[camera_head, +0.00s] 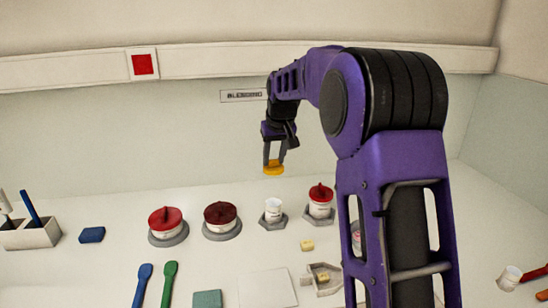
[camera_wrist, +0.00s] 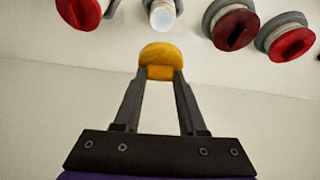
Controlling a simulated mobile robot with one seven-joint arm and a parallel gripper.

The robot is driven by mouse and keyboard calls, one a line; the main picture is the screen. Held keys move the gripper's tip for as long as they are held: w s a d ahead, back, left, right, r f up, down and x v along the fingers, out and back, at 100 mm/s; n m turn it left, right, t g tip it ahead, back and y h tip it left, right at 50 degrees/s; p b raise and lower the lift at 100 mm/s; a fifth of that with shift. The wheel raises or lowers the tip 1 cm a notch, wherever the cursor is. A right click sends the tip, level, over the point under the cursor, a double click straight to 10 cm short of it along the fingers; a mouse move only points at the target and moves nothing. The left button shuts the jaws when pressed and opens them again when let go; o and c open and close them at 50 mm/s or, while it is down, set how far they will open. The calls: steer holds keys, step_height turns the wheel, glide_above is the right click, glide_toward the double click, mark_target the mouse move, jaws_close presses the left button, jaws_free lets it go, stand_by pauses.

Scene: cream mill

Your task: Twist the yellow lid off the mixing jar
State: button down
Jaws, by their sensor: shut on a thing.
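My gripper (camera_head: 273,160) is shut on the yellow lid (camera_head: 273,169) and holds it in the air, clear of the work surface and in front of the back wall. In the wrist view the yellow lid (camera_wrist: 158,58) sits between the fingertips of my gripper (camera_wrist: 160,75). The mixing jar (camera_head: 273,210) is a small white cup standing upright and uncovered on a grey hexagonal base, below the lid and apart from it. The jar also shows at the top of the wrist view (camera_wrist: 163,15).
A red-lidded jar (camera_head: 320,200) stands right of the open jar. A dark red-lidded jar (camera_head: 220,215) and another red-lidded jar (camera_head: 167,222) stand left. Blue (camera_head: 142,284) and green (camera_head: 169,284) spoons, a pale mat (camera_head: 267,288) and a hexagonal tray (camera_head: 311,272) lie in front.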

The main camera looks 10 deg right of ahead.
steer(key=shift+r, duration=0.15)
steer(key=shift+r+p, duration=0.35)
steer(key=shift+r, duration=1)
steer(key=shift+f, duration=0.1)
